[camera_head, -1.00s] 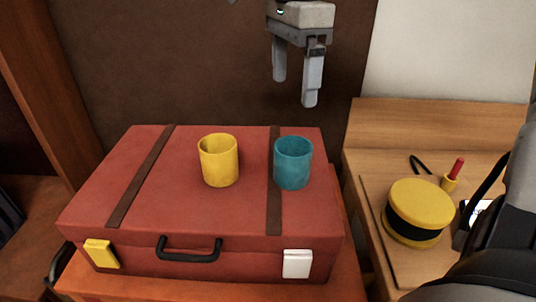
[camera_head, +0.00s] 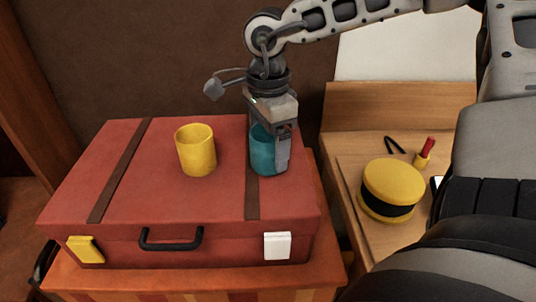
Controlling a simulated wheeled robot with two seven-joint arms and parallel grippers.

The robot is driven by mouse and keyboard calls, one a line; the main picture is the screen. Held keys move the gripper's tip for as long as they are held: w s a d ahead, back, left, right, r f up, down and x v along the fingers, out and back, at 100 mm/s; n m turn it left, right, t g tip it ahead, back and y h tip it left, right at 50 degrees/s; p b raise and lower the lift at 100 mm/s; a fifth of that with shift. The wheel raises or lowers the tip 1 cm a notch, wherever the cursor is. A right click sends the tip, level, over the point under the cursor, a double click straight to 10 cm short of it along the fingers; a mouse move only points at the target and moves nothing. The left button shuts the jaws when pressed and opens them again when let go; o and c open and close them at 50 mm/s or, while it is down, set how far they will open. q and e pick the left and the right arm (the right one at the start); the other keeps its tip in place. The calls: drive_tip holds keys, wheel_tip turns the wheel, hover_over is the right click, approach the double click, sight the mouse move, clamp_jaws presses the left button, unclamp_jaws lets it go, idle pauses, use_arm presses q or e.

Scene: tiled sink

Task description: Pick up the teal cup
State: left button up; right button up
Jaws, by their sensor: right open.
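The teal cup (camera_head: 263,155) stands upright on top of the red suitcase (camera_head: 180,208), toward its right side by a brown strap. My right gripper (camera_head: 272,155) points down at the cup from above, its jaws open. One finger shows in front of the cup's right side; the other finger is hidden. The gripper covers the cup's rim, and I cannot tell whether the fingers touch it. My left gripper is out of view.
A yellow cup (camera_head: 196,151) stands on the suitcase left of the teal cup, with a gap between them. The suitcase rests on an orange surface (camera_head: 190,283). A yellow round box with a black band (camera_head: 391,190) sits on the wooden desk (camera_head: 350,150) at right.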

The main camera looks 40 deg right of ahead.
drive_tip(key=shift+f, duration=0.15)
drive_tip(key=c, duration=1.1)
